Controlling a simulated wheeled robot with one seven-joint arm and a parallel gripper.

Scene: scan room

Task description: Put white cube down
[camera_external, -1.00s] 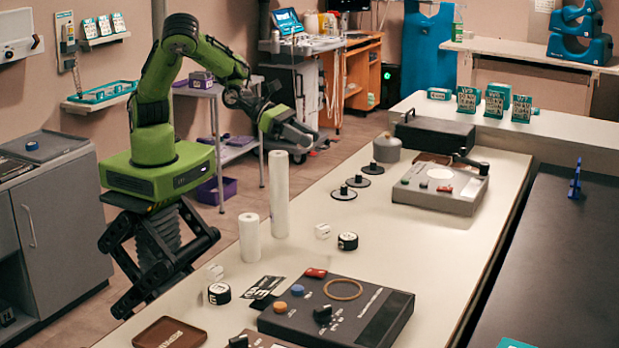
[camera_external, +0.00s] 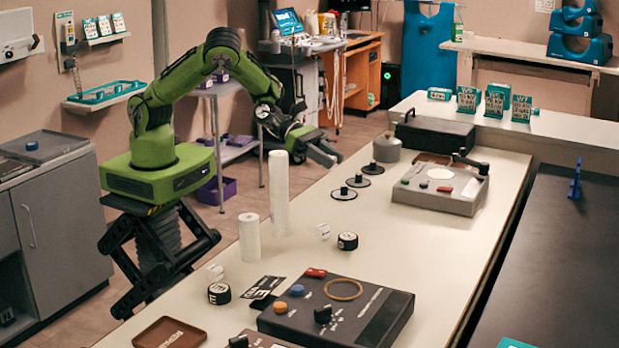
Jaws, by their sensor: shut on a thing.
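My gripper (camera_external: 325,153) is raised beyond the far left edge of the long white table (camera_external: 420,245), behind the tall white cylinder. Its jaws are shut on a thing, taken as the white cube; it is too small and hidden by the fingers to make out. Two other small whitish, clear-looking cubes stand on the table. One cube (camera_external: 323,231) is beside a black round tin, and the other cube (camera_external: 215,272) is behind another black tin at the front left.
A tall white cylinder (camera_external: 278,193) and a shorter one (camera_external: 249,237) stand near the left edge. Black discs (camera_external: 358,181), a grey canister (camera_external: 387,149), a grey device (camera_external: 440,187) and a dark control box (camera_external: 337,312) take up space. The table's middle right is clear.

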